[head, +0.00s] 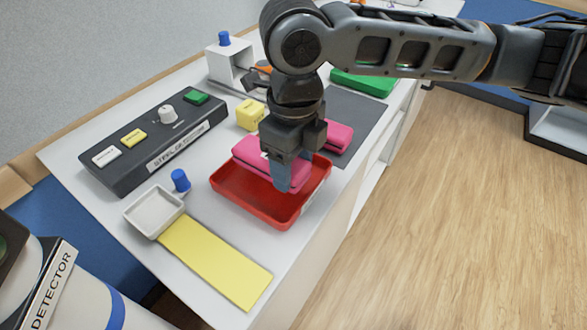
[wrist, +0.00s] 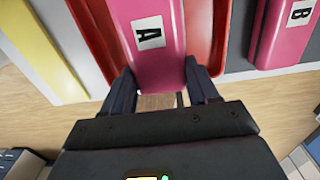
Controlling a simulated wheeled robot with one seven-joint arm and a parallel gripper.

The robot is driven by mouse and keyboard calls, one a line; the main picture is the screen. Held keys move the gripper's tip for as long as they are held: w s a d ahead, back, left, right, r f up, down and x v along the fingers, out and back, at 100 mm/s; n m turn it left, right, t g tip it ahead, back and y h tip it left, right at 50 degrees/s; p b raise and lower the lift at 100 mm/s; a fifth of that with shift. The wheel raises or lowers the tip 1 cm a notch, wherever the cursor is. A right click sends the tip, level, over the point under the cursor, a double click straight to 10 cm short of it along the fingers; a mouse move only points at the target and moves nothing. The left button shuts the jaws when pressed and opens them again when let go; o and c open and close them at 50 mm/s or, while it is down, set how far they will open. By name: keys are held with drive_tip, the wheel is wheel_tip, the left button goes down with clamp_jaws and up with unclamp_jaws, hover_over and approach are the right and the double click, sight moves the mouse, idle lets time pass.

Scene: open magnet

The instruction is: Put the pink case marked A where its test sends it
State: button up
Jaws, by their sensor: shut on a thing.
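The pink case marked A (wrist: 150,65) is between the two fingers of my gripper (wrist: 160,88) in the wrist view, its A label facing up. My gripper (head: 283,178) is shut on it. In the head view the case (head: 250,155) is over or in the red tray (head: 282,222), partly hidden by my gripper; I cannot tell whether it touches the tray floor. The red tray's walls (wrist: 92,35) show on both sides of the case in the wrist view. A green tray (head: 362,83) is at the far end of the table, partly behind my arm.
Another pink case, marked B (wrist: 285,30), lies on the grey mat (head: 362,115) right of the red tray. A dark control box (head: 130,165), yellow block (head: 250,115), white dish (head: 152,212), blue peg (head: 180,180) and bare yellow mat (head: 215,260) are left. A detector (head: 50,285) stands lower left.

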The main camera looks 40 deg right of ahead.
drive_tip(key=shift+f, duration=1.2)
drive_tip(key=shift+f, duration=0.15)
drive_tip(key=o, duration=1.1)
wheel_tip(320, 180, up, 12)
drive_tip(key=shift+r, duration=0.2)
